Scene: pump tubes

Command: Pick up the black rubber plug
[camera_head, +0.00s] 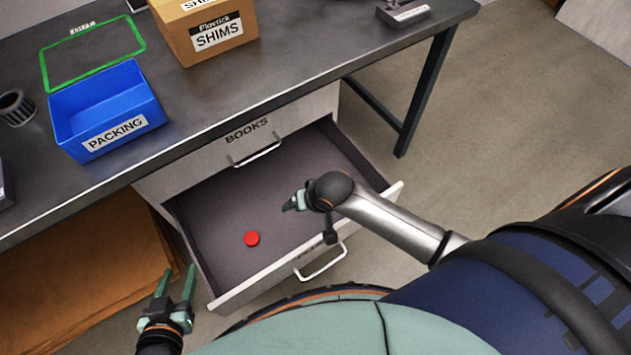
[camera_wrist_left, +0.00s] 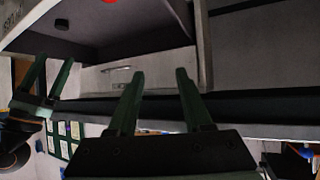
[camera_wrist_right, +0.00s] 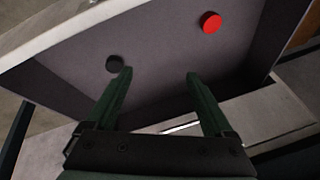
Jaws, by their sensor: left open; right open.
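The black rubber plug (camera_wrist_right: 115,63) is a small dark disc lying on the floor of the open drawer, near the left fingertip in the right wrist view. It also shows in the left wrist view (camera_wrist_left: 61,25). I cannot make it out in the head view, where my right arm covers part of the drawer. My right gripper (camera_head: 291,203) is open and empty over the drawer, its fingers showing apart in the right wrist view (camera_wrist_right: 159,73). My left gripper (camera_head: 178,269) is open and empty, beside the drawer's left front corner.
A red disc (camera_head: 252,238) lies in the drawer (camera_head: 215,275), apart from the plug. The drawer's walls and front panel surround it. Above are the desk (camera_head: 240,88), a blue PACKING bin (camera_head: 107,108) and a SHIMS box (camera_head: 205,30). Brown boards (camera_head: 80,290) stand left of the drawer.

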